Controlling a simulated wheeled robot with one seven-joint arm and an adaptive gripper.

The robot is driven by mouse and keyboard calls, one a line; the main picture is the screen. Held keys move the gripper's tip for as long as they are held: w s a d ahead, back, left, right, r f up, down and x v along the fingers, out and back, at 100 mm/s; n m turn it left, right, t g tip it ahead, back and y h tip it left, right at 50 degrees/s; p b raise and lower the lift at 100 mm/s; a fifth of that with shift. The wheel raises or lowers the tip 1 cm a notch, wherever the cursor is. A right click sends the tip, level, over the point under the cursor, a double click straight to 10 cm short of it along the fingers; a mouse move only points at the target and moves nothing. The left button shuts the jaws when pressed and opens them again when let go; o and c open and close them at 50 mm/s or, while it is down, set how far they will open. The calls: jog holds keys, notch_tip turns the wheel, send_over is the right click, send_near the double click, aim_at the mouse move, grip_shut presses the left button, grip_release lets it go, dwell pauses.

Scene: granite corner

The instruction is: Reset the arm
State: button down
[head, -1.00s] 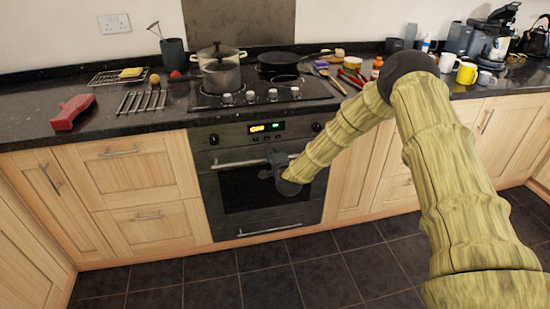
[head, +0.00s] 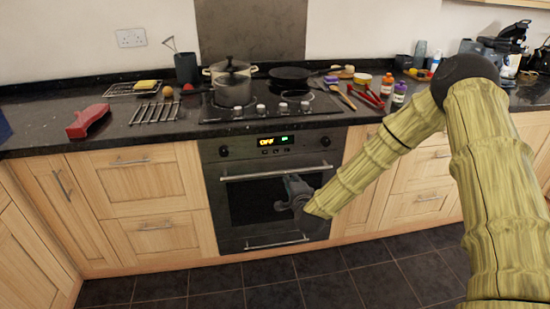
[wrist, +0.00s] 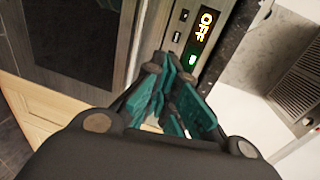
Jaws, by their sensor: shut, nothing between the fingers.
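My gripper (head: 284,192) shows in the head view at the end of my arm, in front of the oven door (head: 262,208). It is a little below the oven's long handle, and I cannot tell whether it touches the door. In the wrist view my gripper (wrist: 170,85) is shut, its teal finger pads together with nothing between them. The oven's control panel (wrist: 190,45) lies just beyond the fingertips there, its display reading OFF.
Above the oven is a hob (head: 270,106) with a lidded pot (head: 232,85) and a dark pan (head: 290,76). A red object (head: 88,121) and a wire rack (head: 155,112) lie on the left counter. Bottles (head: 399,92) stand to the right. The tiled floor in front is clear.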

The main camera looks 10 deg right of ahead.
jog(key=s+a+f+n+g+y+p, duration=0.1)
jog(key=s+a+f+n+g+p, duration=0.25)
jog(key=s+f, duration=0.65)
jog(key=s+a+f+n+g+y, duration=0.15)
jog(key=s+f+n+g, duration=0.25)
jog(key=s+f+n, duration=0.55)
jog(key=s+d+f+n+g+h+p, duration=0.1)
jog(key=s+g, duration=0.3)
jog(key=s, duration=1.3)
jog(key=s+d+f+n+g+h+p, duration=0.1)
jog(key=s+d+n+g+p, duration=0.1)
jog(key=s, duration=1.5)
jog(key=shift+d+n+g, duration=0.7)
jog(key=shift+n+g, duration=0.3)
jog(key=shift+g, duration=0.25)
jog(key=c, duration=2.2)
grip_release()
